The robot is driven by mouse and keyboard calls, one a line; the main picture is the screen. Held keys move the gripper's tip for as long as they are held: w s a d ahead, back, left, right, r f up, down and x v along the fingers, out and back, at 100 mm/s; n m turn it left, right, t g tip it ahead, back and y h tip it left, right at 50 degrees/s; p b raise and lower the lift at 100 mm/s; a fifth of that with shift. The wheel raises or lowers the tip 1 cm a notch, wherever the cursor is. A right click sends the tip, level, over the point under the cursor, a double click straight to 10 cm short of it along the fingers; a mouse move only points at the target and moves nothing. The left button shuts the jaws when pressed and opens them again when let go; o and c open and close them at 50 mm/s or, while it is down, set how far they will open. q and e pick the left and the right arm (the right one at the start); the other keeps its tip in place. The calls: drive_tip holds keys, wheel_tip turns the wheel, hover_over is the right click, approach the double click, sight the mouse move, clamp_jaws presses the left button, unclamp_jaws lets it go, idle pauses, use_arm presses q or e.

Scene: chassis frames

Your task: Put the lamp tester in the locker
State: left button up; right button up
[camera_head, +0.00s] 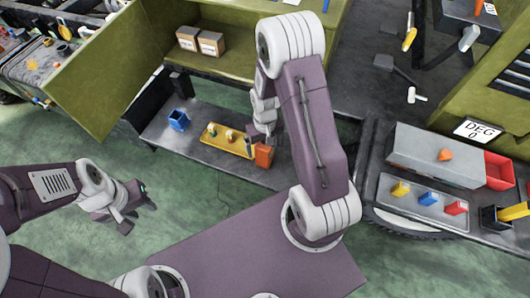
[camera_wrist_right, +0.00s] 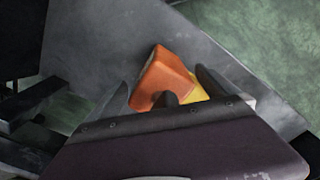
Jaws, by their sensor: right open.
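An orange block-shaped thing (camera_head: 264,155), which may be the lamp tester, stands on the dark low shelf at the right end of a yellow tray (camera_head: 214,144). My right gripper (camera_head: 262,132) is just above and behind it, pointing down. In the right wrist view the orange thing (camera_wrist_right: 163,76) lies between the open, apart fingers, with a bit of yellow beside it. Whether the fingers touch it I cannot tell. My left gripper (camera_head: 132,208) hangs empty over the green floor at left. The olive locker (camera_head: 242,62) is open, with two cardboard boxes inside.
The locker's door (camera_head: 97,72) is swung out to the left. A blue cup (camera_head: 178,120) stands left of the yellow tray. A right-hand bench holds a grey box (camera_head: 432,158), a red bin (camera_head: 499,172) and a tray of coloured parts (camera_head: 424,205).

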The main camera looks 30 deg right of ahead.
drive_tip(key=c, duration=1.8)
drive_tip(key=r, duration=0.1)
drive_tip(key=r+p, duration=0.1)
drive_tip(key=r, duration=0.3)
drive_tip(key=shift+s+p, duration=0.3)
drive_tip(key=shift+s, duration=0.05)
drive_tip(key=shift+c, duration=0.2)
drive_tip(key=s+d+r+b, duration=0.1)
drive_tip(key=s+r+b, duration=0.4)
drive_tip(key=s, duration=0.6)
drive_tip(key=shift+d+r, duration=0.25)
drive_tip(key=shift+r, duration=0.25)
drive_tip(key=shift+w, duration=0.1)
